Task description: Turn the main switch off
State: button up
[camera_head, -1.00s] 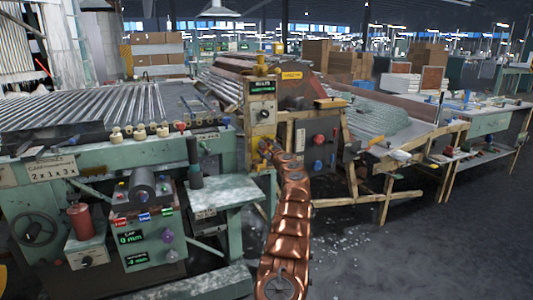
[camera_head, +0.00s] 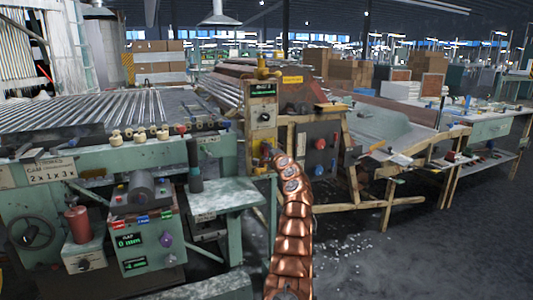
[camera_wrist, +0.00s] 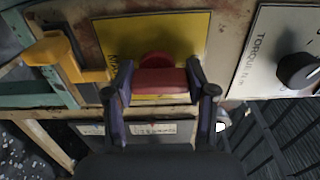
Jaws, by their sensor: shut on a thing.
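The main switch (camera_wrist: 158,80) is a red knob with a wide bar grip on a yellow plate (camera_wrist: 188,30). The plate's lettering is partly covered; only its first letters show. My gripper (camera_wrist: 160,88) has its two dark fingers on either side of the red grip and is shut on it. The grip lies roughly level across the wrist view. In the head view my copper-coloured arm reaches up to the narrow control post (camera_head: 262,118), and its end hides the switch there.
A yellow part (camera_wrist: 68,58) juts out close left of the switch. A black torque knob (camera_wrist: 298,70) sits on a white plate to the right. Another panel with a red knob (camera_head: 320,143) stands right of the post. A small green table (camera_head: 230,193) is left of my arm.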

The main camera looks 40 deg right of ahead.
dwell(0.5)
jog(key=o, duration=1.2)
jog(key=shift+c, duration=0.2)
jog(key=shift+s+f, duration=0.1)
jog(key=shift+s, duration=0.15)
jog(key=v, duration=0.7)
jog(key=shift+a, duration=0.1)
